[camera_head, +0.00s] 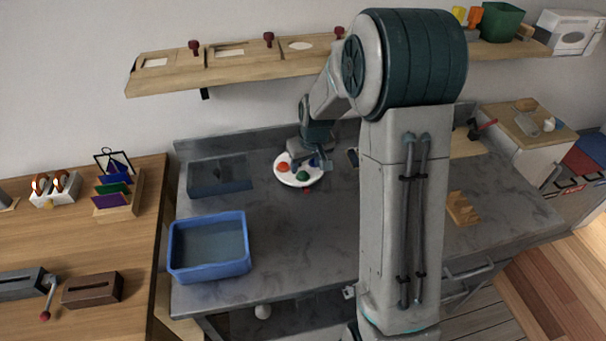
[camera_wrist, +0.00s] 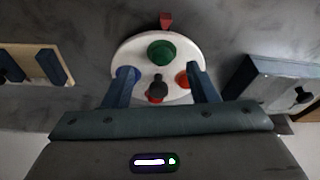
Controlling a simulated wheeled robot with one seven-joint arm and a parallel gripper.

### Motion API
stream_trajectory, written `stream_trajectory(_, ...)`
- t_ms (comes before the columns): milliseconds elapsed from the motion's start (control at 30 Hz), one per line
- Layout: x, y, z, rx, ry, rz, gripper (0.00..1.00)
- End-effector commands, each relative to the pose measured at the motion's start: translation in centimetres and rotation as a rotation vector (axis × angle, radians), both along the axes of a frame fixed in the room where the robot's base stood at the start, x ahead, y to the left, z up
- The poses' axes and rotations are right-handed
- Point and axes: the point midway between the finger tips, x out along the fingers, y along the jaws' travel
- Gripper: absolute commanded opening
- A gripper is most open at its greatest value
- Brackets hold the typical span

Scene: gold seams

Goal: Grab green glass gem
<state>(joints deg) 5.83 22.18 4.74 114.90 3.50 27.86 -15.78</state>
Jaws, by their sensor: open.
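The green glass gem (camera_head: 303,176) sits on a round white plate (camera_head: 288,181) on the grey counter. In the wrist view the green gem (camera_wrist: 161,53) is at the far middle of the white plate (camera_wrist: 136,45), beyond my fingertips. My gripper (camera_head: 302,162) is over the plate's back part. In the wrist view my gripper (camera_wrist: 163,70) is open, its two blue-grey fingers apart with nothing clasped. A blue piece (camera_wrist: 127,73) is by the left finger and an orange-red piece (camera_wrist: 183,80) by the right. A dark-knobbed red piece (camera_wrist: 157,90) lies between the fingers.
A small red piece (camera_wrist: 166,20) lies just off the plate's far edge. A grey box (camera_wrist: 270,80) is on the right in the wrist view. A blue tub (camera_head: 210,275) stands at the counter's front left. A wall shelf (camera_head: 240,71) runs behind.

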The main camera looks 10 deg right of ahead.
Motion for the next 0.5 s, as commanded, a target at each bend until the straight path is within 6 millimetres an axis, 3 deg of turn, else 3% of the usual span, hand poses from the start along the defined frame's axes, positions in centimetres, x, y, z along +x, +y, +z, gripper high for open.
stream_trajectory(233, 1.0, 0.5, -3.1, 0.000, 0.004, 0.001, 0.52)
stream_trajectory(500, 1.2, 0.5, -3.8, 0.000, 0.000, 0.001, 0.52)
